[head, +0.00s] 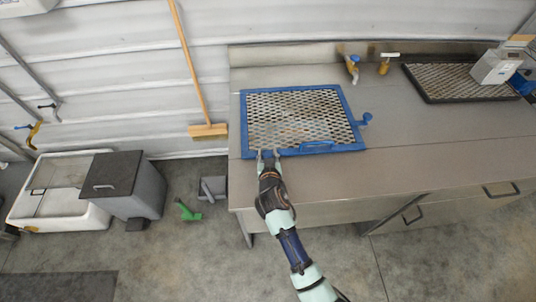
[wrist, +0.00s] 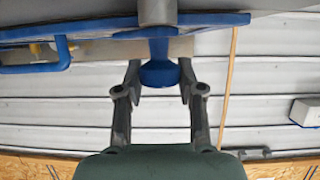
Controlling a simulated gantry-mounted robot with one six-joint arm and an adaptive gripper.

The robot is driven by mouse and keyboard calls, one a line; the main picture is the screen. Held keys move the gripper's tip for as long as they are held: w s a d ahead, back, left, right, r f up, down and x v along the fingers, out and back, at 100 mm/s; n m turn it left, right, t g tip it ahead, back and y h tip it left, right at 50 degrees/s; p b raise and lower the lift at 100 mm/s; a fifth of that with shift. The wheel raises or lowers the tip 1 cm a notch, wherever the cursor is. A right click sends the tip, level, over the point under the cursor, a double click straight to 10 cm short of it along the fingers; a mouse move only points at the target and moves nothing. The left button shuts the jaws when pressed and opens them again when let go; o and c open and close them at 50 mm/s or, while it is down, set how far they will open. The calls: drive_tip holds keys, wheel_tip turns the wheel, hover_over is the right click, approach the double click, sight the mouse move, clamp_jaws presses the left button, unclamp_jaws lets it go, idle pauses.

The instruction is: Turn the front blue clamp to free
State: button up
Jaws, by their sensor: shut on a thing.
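The front blue clamp (wrist: 159,73) shows in the wrist view as a blue knob with a flared end, below a grey cylindrical part (wrist: 157,12). My gripper (wrist: 159,80) has one finger on each side of the knob and is shut on it. In the head view my gripper (head: 268,154) is at the front edge of the blue-framed mesh screen (head: 246,120), left of its blue handle (head: 317,146). The clamp is hidden there behind my fingers. A second blue clamp (head: 365,119) sticks out at the screen's right side.
The screen lies on a steel counter (head: 420,140), clear to its right. Two taps (head: 352,68) stand behind it. A black tray (head: 430,97) and a grey box (head: 493,67) are at the back right. A broom (head: 207,130) leans at the left.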

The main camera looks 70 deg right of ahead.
drive_tip(key=m+g+b, duration=0.1)
drive_tip(key=f+m+g+b, duration=0.1)
drive_tip(key=b, duration=0.1)
drive_tip(key=shift+w+h, duration=0.15)
drive_tip(key=shift+h, duration=0.25)
drive_tip(key=m+g+b, duration=0.2)
drive_tip(key=g+b, duration=0.1)
drive_tip(key=b, duration=0.1)
drive_tip(key=shift+m+h, duration=0.3)
drive_tip(key=m+g+b, duration=0.2)
drive_tip(key=g+b, duration=0.1)
drive_tip(key=m+g+b, duration=0.1)
drive_tip(key=m, duration=0.1)
drive_tip(key=shift+r+g+y, duration=0.25)
drive_tip(key=shift+g+y, duration=0.15)
drive_tip(key=o, duration=1.2)
drive_tip(key=shift+c, duration=0.2)
drive_tip(key=shift+r, duration=0.1)
